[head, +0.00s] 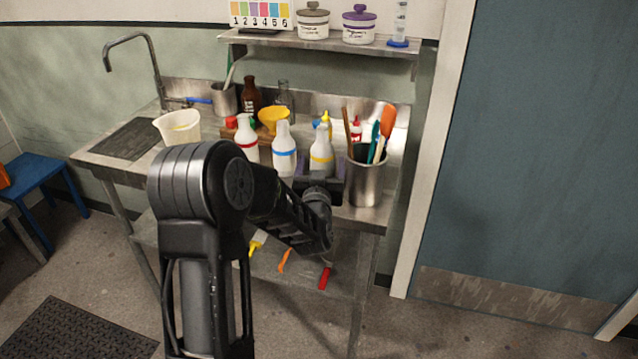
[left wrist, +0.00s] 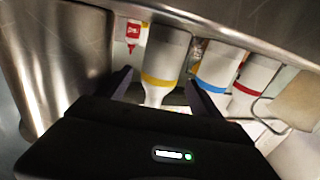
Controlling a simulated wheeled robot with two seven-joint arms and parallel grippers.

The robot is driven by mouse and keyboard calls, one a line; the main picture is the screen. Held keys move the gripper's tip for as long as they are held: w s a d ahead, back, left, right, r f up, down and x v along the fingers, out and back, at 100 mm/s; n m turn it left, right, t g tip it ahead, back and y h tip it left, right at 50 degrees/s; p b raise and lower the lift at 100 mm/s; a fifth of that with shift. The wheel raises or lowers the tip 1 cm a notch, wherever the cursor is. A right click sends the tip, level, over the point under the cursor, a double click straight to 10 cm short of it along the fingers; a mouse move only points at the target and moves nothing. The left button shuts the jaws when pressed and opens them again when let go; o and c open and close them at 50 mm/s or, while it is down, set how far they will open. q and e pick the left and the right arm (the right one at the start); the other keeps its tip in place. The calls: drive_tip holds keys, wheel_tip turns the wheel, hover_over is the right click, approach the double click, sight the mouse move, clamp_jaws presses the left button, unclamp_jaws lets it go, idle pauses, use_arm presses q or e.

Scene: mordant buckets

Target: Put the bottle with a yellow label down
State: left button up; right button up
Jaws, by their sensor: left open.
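The bottle with a yellow label (head: 321,150) is white and stands upright on the steel bench, at the right end of a row of bottles. My left gripper (head: 319,178) is in front of it, low down, and hides its lower part in the head view. In the left wrist view, where the picture is turned over, the yellow-banded bottle (left wrist: 165,62) lies between the two spread fingers of the left gripper (left wrist: 158,82). The gripper is open; I cannot tell whether a finger touches the bottle. My right gripper is not in view.
A blue-label bottle (head: 284,150) and a red-label bottle (head: 247,138) stand to the left. A steel pot of tools (head: 363,182) stands close on the right. Behind are a yellow funnel (head: 273,116) and a brown bottle (head: 251,93). A shelf (head: 320,42) hangs above.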

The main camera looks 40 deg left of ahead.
use_arm(q)
drive_tip(key=b+v, duration=0.1)
drive_tip(key=v, duration=0.7)
drive_tip(key=shift+s+d, duration=0.1)
drive_tip(key=shift+s, duration=0.05)
